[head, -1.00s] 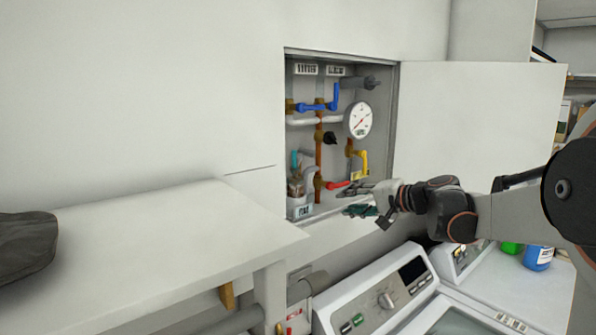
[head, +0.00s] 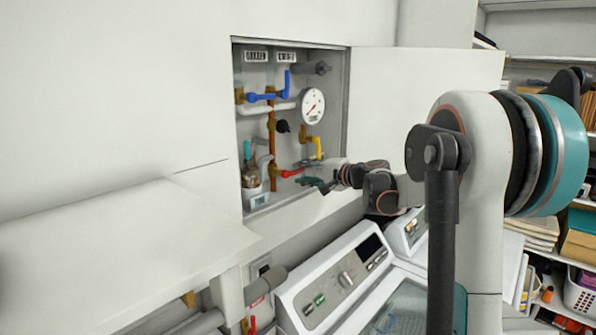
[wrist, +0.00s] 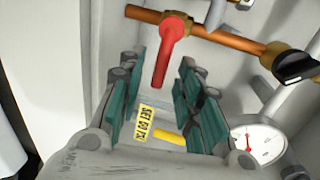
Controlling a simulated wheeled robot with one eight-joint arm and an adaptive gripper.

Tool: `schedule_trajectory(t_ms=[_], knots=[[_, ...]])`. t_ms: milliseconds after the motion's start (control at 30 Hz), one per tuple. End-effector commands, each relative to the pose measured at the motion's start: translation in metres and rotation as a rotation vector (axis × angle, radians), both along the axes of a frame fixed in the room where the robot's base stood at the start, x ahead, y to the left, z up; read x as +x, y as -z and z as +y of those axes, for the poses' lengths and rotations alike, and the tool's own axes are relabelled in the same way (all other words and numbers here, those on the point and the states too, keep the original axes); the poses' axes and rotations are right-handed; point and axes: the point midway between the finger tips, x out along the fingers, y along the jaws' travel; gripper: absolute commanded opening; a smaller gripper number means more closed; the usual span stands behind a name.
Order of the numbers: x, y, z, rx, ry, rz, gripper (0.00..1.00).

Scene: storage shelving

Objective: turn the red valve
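The red valve (head: 291,172) sits low in the recessed wall cabinet, on a copper pipe, its short lever pointing right in the head view. In the wrist view the red valve (wrist: 169,48) has its lever pointing down the picture, its free end at the gap between my fingers. My gripper (head: 311,173) is at the cabinet opening, just right of the lever. In the wrist view my gripper (wrist: 163,100) is open, its green-padded fingers apart on either side of the lever's line. I see no finger contact with the lever.
Near the red valve are a yellow handle (head: 317,147), a round gauge (head: 312,106), a black knob (head: 282,126) and blue handles (head: 270,96). The open cabinet door (head: 420,100) stands to the right.

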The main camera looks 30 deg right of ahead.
Motion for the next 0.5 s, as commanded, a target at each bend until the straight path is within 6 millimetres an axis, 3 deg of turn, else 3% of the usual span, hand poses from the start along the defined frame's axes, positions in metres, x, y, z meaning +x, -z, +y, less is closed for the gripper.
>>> schedule_trajectory(t_ms=[200, 500], knots=[[0.024, 0.004, 0.009, 0.000, -0.001, 0.000, 0.32], [0.029, 0.006, 0.010, 0.000, 0.001, 0.000, 0.32]])
